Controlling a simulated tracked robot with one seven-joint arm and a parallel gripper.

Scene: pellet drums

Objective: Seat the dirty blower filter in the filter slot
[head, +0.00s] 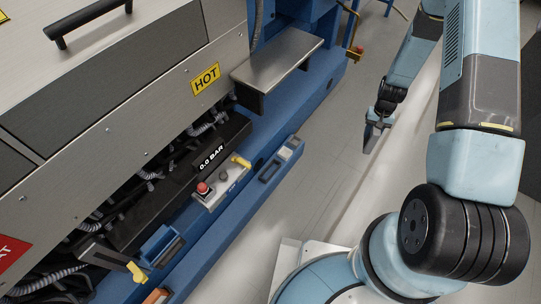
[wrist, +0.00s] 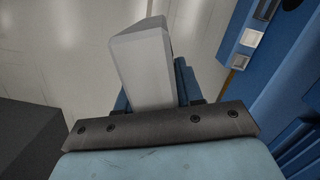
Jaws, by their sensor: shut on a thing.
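In the wrist view a pale grey, block-like piece (wrist: 143,70) stands up beyond the dark bar of my gripper, with blue parts showing at both sides of it. It appears to be the held dirty blower filter, but its dirt and full outline cannot be made out. In the head view my gripper (head: 375,130) points down over the floor, right of the machine and apart from it. It is shut, and the filter is too small to tell there. I cannot tell for sure which opening is the filter slot; a blue open-topped holder (head: 160,243) sits low on the machine.
The machine has a metal cover with a HOT label (head: 205,79). A red button panel (head: 212,188), yellow handles and a blue holder with a pale insert (head: 284,154) line its blue base. A metal shelf (head: 279,63) juts out behind. The floor (head: 315,180) between is clear.

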